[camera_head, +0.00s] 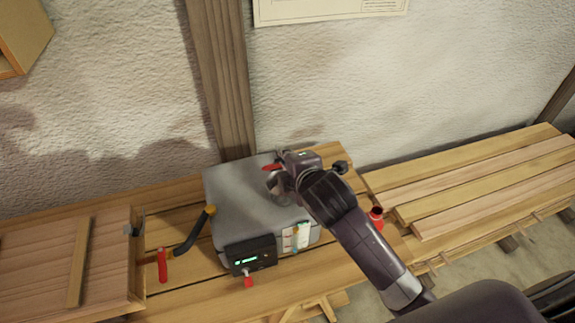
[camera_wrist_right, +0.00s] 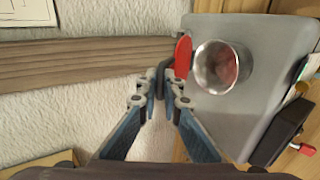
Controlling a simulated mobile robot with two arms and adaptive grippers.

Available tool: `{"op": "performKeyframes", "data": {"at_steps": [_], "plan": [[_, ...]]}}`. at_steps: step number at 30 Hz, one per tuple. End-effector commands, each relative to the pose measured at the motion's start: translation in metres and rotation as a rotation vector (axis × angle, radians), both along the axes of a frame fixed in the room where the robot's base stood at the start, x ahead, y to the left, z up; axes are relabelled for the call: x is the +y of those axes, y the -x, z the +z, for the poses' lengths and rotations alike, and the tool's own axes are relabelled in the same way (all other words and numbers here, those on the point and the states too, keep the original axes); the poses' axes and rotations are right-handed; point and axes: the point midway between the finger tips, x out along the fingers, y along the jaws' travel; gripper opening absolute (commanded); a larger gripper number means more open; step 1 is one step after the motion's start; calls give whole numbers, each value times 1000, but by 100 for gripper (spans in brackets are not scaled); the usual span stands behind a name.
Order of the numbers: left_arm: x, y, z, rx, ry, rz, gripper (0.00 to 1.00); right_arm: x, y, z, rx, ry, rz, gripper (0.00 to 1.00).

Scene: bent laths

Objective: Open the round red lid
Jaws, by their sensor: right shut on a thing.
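The round red lid (camera_head: 272,168) is on top of a grey box (camera_head: 225,200) on the bench. In the right wrist view the lid (camera_wrist_right: 183,56) stands tilted up, seen nearly edge-on, beside a round metal-rimmed opening (camera_wrist_right: 222,67). My right gripper (camera_wrist_right: 164,78) is shut at the lid's outer edge, on the lid or a small dark part of it; its tips hide the exact contact. In the head view my right arm comes from the lower right and partly covers the opening. My left gripper is not in view.
A dark control unit (camera_head: 251,254) with a green display and a red knob sits at the box's front. A red container (camera_head: 376,218) stands right of my arm. Planks (camera_head: 480,185) lie further right; a wall is behind.

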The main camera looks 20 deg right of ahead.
Motion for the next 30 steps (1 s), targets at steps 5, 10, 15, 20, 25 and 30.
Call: {"op": "performKeyframes", "data": {"at_steps": [5,10,15,20,25,30], "plan": [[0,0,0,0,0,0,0,0,-6,6,-3,1,0,0],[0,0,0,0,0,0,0,0,-11,8,-4,1,0,0],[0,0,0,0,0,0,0,0,-21,13,-5,2,1,0],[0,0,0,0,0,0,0,0,-31,17,-4,0,1,0],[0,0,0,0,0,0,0,0,-38,19,-4,1,0,0],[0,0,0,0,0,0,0,0,-42,21,-4,1,0,0]]}}
